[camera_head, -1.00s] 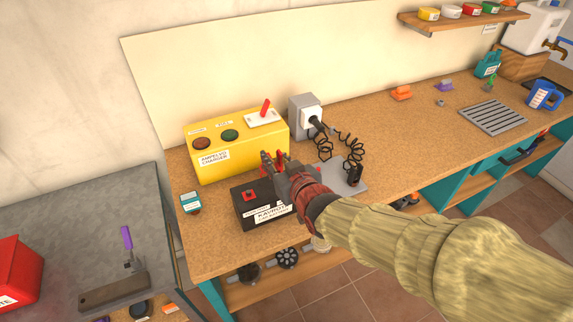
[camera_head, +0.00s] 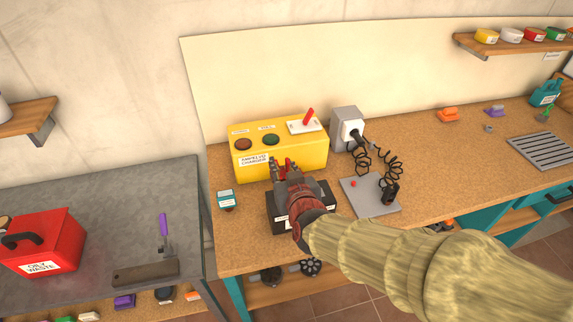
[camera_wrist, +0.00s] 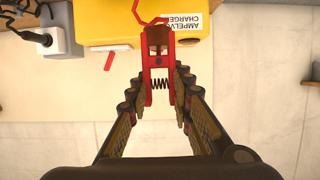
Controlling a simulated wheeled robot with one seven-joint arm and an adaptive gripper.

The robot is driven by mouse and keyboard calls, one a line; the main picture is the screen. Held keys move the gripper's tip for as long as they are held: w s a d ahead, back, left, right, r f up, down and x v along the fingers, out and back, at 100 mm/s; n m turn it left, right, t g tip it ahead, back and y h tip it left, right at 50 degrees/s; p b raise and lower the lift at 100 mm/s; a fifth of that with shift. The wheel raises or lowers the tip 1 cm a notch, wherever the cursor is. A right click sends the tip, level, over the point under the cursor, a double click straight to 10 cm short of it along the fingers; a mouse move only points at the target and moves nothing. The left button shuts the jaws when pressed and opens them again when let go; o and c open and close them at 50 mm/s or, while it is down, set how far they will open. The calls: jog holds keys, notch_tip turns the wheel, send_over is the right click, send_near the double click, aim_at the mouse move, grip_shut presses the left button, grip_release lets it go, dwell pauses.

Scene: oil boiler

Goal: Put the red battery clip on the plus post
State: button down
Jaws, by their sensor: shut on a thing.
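The red battery clip (camera_wrist: 158,62), with a spring in its middle and a red wire at its far end, is pinched between the fingers of my gripper (camera_wrist: 160,88) in the wrist view. In the head view, my gripper (camera_head: 284,172) is above the black battery (camera_head: 275,215), in front of the yellow charger (camera_head: 300,155). Only a little red of the clip shows there. The plus post is hidden behind my gripper and wrist. I cannot tell the gap between clip and battery.
A black clip (camera_head: 390,193) with a coiled cable lies on a grey plate (camera_head: 365,203) to the right. A grey socket box (camera_head: 346,127) stands behind it. A small teal-labelled box (camera_head: 226,199) is left of the battery. A red oily waste bin (camera_head: 45,240) stands on the left bench.

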jog(key=shift+f, duration=0.15)
jog(key=shift+f+b, duration=2.1)
jog(key=shift+f, duration=0.1)
jog(key=shift+f, duration=0.3)
jog(key=shift+f+b, duration=0.35)
jog(key=shift+b, duration=0.2)
jog(key=shift+f+b, duration=0.55)
jog(key=shift+f, duration=0.1)
jog(key=c, duration=1.5)
grip_release()
jog(key=shift+s, duration=0.1)
